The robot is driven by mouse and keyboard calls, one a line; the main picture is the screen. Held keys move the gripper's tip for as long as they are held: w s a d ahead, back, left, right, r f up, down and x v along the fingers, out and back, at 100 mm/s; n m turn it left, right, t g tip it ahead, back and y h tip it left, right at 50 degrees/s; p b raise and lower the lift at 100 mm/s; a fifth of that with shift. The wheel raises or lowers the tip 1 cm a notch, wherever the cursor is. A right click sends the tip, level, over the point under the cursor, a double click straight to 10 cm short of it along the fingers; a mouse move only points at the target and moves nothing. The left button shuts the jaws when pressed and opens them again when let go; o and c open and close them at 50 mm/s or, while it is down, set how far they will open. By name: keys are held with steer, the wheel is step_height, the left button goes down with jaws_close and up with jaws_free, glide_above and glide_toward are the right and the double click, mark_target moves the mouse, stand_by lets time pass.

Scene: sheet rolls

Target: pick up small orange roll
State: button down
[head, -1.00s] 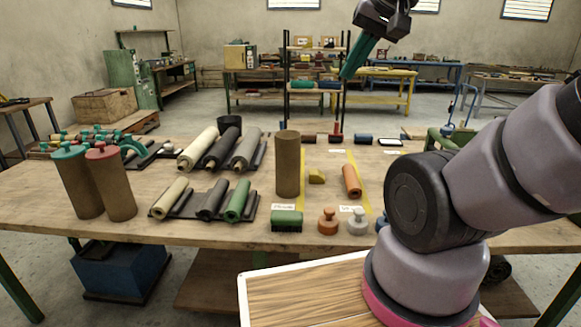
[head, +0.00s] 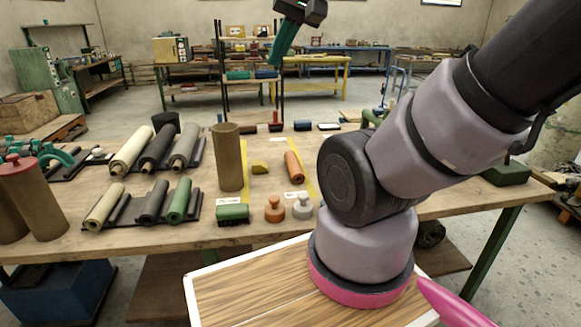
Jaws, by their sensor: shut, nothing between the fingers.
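The small orange roll (head: 293,166) lies on the wooden table between two yellow strips, right of a tall brown cylinder. My gripper (head: 283,42) shows at the top of the head view, with teal fingers pointing down and left. It is shut and empty. It is high above the table, well apart from the orange roll. My arm's large grey links fill the right side of the view.
The tall brown cylinder (head: 227,157) and a small yellow block (head: 260,167) stand left of the roll. An orange knobbed weight (head: 274,209), a grey one (head: 302,207) and a green block (head: 232,214) sit in front. Several rolls lie on racks at left.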

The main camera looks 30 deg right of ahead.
stand_by(0.4)
steer(key=c, duration=0.8)
jaws_free()
steer(key=shift+w+d, duration=0.1)
steer(key=shift+w, duration=0.15)
steer(key=o, duration=0.5)
steer(key=shift+w+d+f, duration=0.15)
steer(key=shift+w, duration=0.2)
steer(key=shift+w+d+f, duration=0.15)
steer(key=shift+w, duration=0.2)
steer(key=shift+o, duration=0.5)
steer(key=w+d+f+h, duration=0.2)
steer(key=w+d+f, duration=0.2)
steer(key=w, duration=0.4)
steer(key=shift+w+d+f, duration=0.25)
steer(key=shift+w+f, duration=0.05)
steer(key=shift+w, duration=0.1)
steer(key=t, duration=0.2)
glide_above(299, 168)
steer(key=s, duration=0.6)
step_height(299, 168, down, 36)
steer(key=x, duration=1.1)
steer(key=shift+w, duration=0.15)
